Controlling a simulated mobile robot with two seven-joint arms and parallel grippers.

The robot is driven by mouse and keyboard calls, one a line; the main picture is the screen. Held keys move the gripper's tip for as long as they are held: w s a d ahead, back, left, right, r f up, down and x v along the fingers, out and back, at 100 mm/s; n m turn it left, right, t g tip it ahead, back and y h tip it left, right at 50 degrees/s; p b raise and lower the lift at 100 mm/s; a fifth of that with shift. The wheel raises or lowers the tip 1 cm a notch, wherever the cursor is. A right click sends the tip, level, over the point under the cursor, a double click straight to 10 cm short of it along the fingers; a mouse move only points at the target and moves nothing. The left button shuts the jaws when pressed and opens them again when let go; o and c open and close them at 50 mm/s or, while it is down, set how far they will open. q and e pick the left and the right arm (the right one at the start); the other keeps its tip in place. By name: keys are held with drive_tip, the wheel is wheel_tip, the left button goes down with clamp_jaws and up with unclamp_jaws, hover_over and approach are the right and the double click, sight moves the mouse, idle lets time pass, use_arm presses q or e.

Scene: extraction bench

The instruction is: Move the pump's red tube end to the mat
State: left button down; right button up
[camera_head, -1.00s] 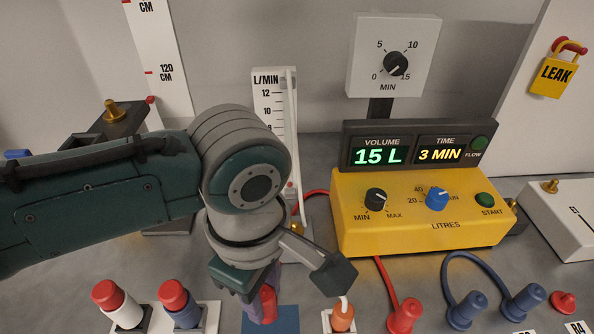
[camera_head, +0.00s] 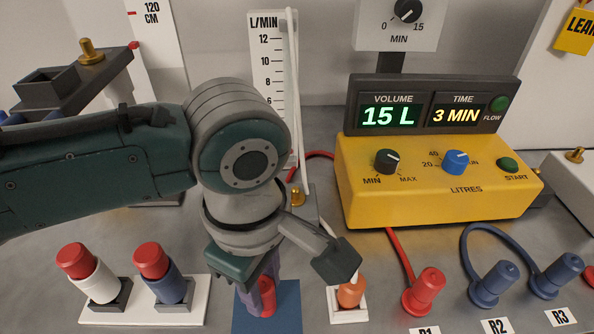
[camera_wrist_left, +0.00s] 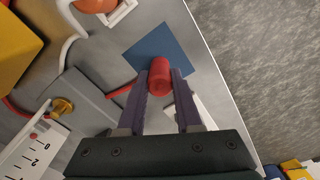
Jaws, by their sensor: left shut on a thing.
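The red tube end (camera_head: 266,296) is a short red cylinder held between the purple fingers of my left gripper (camera_head: 255,292). The wrist view shows the same red end (camera_wrist_left: 160,77) gripped between both fingers (camera_wrist_left: 160,92). It is over the blue mat (camera_head: 289,312), which also shows in the wrist view (camera_wrist_left: 185,60). I cannot tell whether it touches the mat. The yellow pump (camera_head: 440,202) stands at the right, with a red tube (camera_head: 318,156) running from its left side behind my arm. My right gripper is not in view.
A white rack (camera_head: 192,313) with two red-capped tubes stands left of the mat. An orange plug (camera_head: 351,292) on a white holder is right of it. A red plug (camera_head: 423,290) and blue plugs (camera_head: 492,283) stand farther right. A flow meter (camera_head: 270,70) is behind.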

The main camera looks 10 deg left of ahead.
use_arm(q)
drive_tip(key=shift+f, duration=0.35)
drive_tip(key=c, duration=0.5)
unclamp_jaws()
drive_tip(key=shift+r, duration=0.1)
wheel_tip(320, 180, up, 10)
drive_tip(key=shift+f+p, duration=0.15)
drive_tip(key=shift+p, duration=0.75)
